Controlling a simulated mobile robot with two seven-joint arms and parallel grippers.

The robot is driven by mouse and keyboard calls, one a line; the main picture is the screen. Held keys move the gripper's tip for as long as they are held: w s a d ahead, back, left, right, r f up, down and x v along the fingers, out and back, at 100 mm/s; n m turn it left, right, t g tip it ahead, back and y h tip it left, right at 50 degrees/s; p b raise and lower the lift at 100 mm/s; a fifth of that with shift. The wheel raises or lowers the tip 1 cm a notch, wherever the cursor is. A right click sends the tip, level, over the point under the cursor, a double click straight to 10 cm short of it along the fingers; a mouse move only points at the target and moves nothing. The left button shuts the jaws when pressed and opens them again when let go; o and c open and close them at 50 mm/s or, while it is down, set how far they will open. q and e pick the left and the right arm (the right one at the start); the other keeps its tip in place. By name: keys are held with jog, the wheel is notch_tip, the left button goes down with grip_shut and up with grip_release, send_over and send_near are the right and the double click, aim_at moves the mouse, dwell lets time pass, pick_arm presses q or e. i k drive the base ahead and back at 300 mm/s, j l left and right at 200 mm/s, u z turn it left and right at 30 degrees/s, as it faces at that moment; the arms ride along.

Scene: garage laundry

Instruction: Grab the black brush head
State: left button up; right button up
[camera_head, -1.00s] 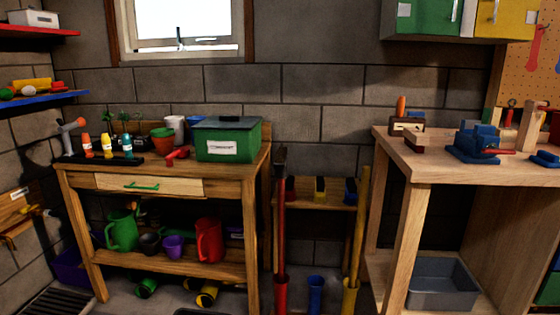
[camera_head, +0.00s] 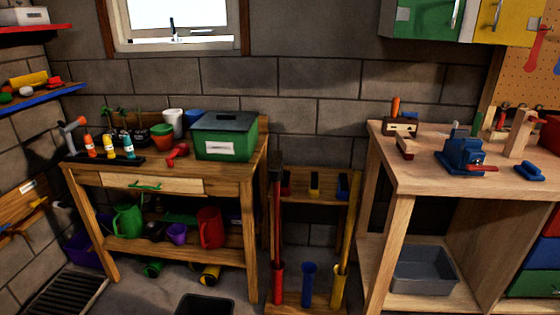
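A tall red-handled tool (camera_head: 276,235) stands upright in the low rack between the two benches, with a dark upper end (camera_head: 276,165). Behind it, on a small wooden shelf, are small dark blocks with red (camera_head: 286,187), yellow (camera_head: 314,186) and blue (camera_head: 342,187) parts. They may be brush heads, but they are too small to tell. I cannot single out one plainly black brush head. Neither of my grippers is in view.
A wooden potting bench (camera_head: 215,180) with a green box (camera_head: 225,137) stands left; a workbench (camera_head: 420,172) with a blue vise (camera_head: 464,156) stands right. A yellow pole (camera_head: 350,225) stands in the rack. A black bin (camera_head: 204,305) is on the floor in front.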

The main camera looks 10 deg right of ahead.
aim_at(275, 166)
jog(key=i+l, duration=0.15)
jog(key=l, duration=0.25)
jog(key=i+l, duration=0.2)
jog(key=l, duration=0.15)
jog(key=i+l, duration=0.15)
jog(key=l, duration=0.25)
jog(key=i+l, duration=0.2)
jog(key=l, duration=0.15)
